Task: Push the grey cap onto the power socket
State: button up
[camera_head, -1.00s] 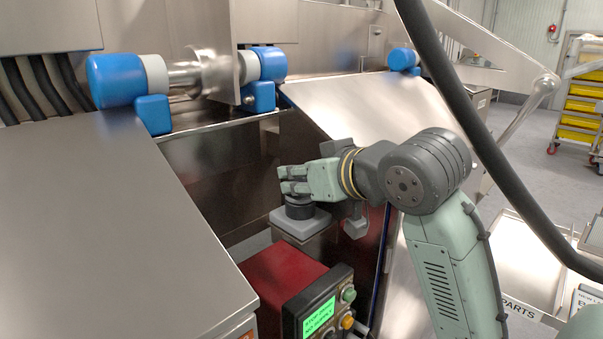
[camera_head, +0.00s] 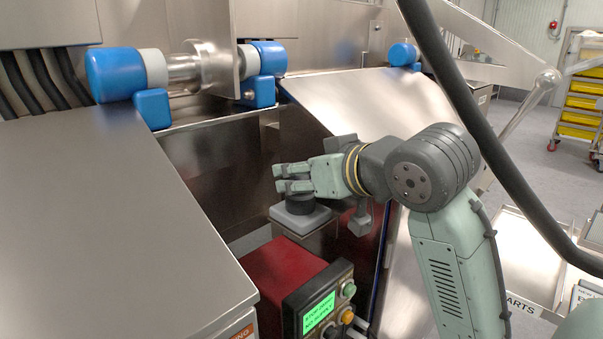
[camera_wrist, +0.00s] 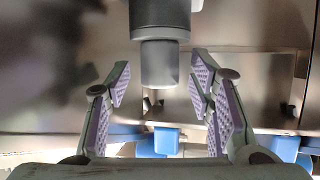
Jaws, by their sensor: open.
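In the wrist view, a smooth grey cylinder, which looks like the grey cap (camera_wrist: 160,65), lies between the fingertips of my gripper (camera_wrist: 160,80). Its outer end joins a wider dark cylinder, which looks like the power socket (camera_wrist: 160,12); whether the cap is seated cannot be told. Gaps show on both sides between the cap and the purple-padded fingers, so my gripper is open. In the head view, my gripper (camera_head: 282,178) reaches left, just above the dark round socket (camera_head: 300,204) on a grey square block (camera_head: 301,219). The fingers hide the cap there.
A red box with a lit green control panel (camera_head: 320,313) stands just below and in front. A broad metal cover (camera_head: 95,215) fills the left. Blue roller mounts (camera_head: 258,93) line the back. A thick black cable (camera_head: 485,150) crosses the right side.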

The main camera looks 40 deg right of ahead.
jog(key=v, duration=1.1)
jog(key=shift+s+a, duration=0.1)
jog(key=shift+s, duration=0.05)
